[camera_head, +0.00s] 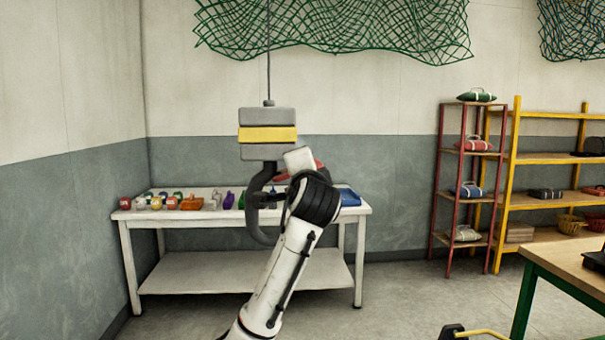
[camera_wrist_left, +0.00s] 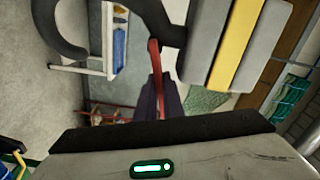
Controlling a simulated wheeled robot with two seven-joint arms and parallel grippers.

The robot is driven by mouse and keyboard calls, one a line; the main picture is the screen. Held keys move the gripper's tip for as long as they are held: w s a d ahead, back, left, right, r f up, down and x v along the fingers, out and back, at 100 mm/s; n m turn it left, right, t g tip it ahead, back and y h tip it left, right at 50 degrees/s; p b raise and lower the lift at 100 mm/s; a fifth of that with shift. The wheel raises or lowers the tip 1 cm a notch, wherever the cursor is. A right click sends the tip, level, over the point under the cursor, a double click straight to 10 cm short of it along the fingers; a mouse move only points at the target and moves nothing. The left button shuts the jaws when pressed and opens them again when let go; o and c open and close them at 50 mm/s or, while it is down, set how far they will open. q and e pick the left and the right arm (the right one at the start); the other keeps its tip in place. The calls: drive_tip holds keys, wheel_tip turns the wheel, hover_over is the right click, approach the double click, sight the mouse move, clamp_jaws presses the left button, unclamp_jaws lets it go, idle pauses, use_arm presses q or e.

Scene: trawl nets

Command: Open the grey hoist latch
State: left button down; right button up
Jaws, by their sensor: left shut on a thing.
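The hoist block (camera_head: 267,117), grey with a yellow middle band, hangs on a cable in the head view. It also shows in the wrist view (camera_wrist_left: 232,45). A dark grey hook (camera_head: 262,232) hangs under it, its curve partly behind my arm. A slim red latch bar (camera_wrist_left: 154,62) runs from the hook's upper part to my left gripper (camera_wrist_left: 160,97). A bit of red also shows beside the wrist in the head view (camera_head: 318,164). The left gripper is shut on this red bar. The head view hides its fingertips. My right gripper is not in view.
Behind the hook stands a white table (camera_head: 160,213) with several small coloured items and a blue tray (camera_head: 349,197). A red rack (camera_head: 440,190) and yellow shelves (camera_head: 540,155) stand at the right. A wooden bench (camera_head: 565,255) is at the right edge. Green netting (camera_head: 340,30) hangs above.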

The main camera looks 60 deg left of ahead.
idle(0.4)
use_arm(q)
drive_tip(key=c, duration=1.9)
unclamp_jaws()
drive_tip(key=shift+o, duration=0.2)
drive_tip(key=shift+d, duration=0.1)
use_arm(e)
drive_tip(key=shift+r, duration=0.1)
